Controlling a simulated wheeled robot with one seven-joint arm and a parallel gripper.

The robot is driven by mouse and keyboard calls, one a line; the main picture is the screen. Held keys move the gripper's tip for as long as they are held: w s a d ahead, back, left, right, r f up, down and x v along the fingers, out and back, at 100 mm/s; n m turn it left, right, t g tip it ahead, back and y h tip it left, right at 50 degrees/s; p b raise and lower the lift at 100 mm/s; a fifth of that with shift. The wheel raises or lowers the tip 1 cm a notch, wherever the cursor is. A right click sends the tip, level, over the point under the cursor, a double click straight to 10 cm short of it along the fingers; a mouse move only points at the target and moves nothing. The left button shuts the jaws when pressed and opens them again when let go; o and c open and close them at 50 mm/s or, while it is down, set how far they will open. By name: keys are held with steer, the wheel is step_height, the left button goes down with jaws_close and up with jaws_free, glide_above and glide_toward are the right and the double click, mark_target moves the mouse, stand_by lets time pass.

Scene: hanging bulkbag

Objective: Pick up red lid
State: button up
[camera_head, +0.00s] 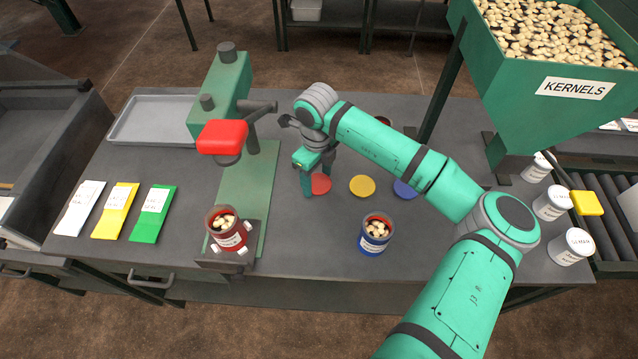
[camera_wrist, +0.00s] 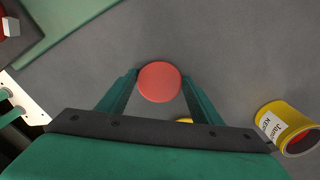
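The red lid (camera_head: 321,184) is a flat round disc lying on the grey workbench, left of a yellow lid (camera_head: 362,186) and a blue lid (camera_head: 404,189). My gripper (camera_head: 319,181) points down over the red lid. In the wrist view, the red lid (camera_wrist: 159,82) lies between the fingertips of my gripper (camera_wrist: 160,77), one close on each side. The fingers are spread about as wide as the lid. I cannot tell whether they touch its rim.
A red jar (camera_head: 229,232) of kernels sits in the green press (camera_head: 222,90), left of my gripper. A blue jar (camera_head: 374,235) stands in front. A yellow can (camera_wrist: 287,128) shows at right in the wrist view. Coloured packets (camera_head: 115,211) lie left.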

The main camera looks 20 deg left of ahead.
mark_target(318, 182)
steer(key=c, duration=0.5)
steer(key=shift+s+r, duration=0.1)
steer(key=shift+r, duration=8.9)
